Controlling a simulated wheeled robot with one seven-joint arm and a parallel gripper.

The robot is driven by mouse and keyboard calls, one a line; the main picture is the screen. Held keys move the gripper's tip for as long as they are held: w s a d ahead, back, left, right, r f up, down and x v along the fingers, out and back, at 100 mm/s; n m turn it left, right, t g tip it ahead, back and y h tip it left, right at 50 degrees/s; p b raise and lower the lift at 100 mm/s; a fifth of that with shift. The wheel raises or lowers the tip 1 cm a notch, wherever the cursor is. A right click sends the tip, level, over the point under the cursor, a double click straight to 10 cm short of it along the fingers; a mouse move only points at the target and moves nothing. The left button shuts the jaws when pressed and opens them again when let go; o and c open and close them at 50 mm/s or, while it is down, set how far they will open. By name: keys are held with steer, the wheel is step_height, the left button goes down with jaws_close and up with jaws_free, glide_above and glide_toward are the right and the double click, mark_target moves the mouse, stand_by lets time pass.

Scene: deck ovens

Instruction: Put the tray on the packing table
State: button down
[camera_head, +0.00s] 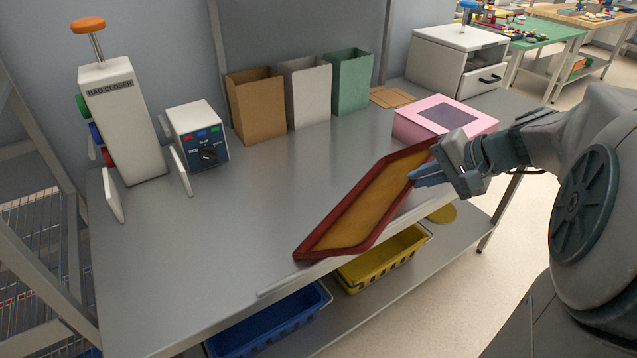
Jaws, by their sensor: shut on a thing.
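The tray (362,205) has a dark red rim and a tan inside. It is tilted, over the front edge of the grey packing table (225,235). My gripper (425,176) is shut on the tray's right rim, near its far right end. The tray's near left corner is low, by the table's front edge. I cannot tell whether the tray touches the table top.
A pink box (445,118) stands close behind the tray's far end. Paper bags (256,105), a small control box (197,137) and a bag closer (122,122) stand along the back. The table's middle and left front are clear. Blue (268,325) and yellow (383,258) crates sit below.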

steer(key=shift+w+a+f, duration=0.25)
steer(key=shift+w+a, duration=0.15)
steer(key=shift+w, duration=0.05)
glide_above(360, 206)
step_height(360, 206, down, 6)
steer(key=shift+f, duration=0.2)
step_height(360, 206, down, 4)
steer(key=shift+w+f+b, duration=0.1)
steer(key=shift+w+b, duration=0.05)
steer(key=shift+b, duration=0.15)
steer(key=c, duration=1.5)
jaws_free()
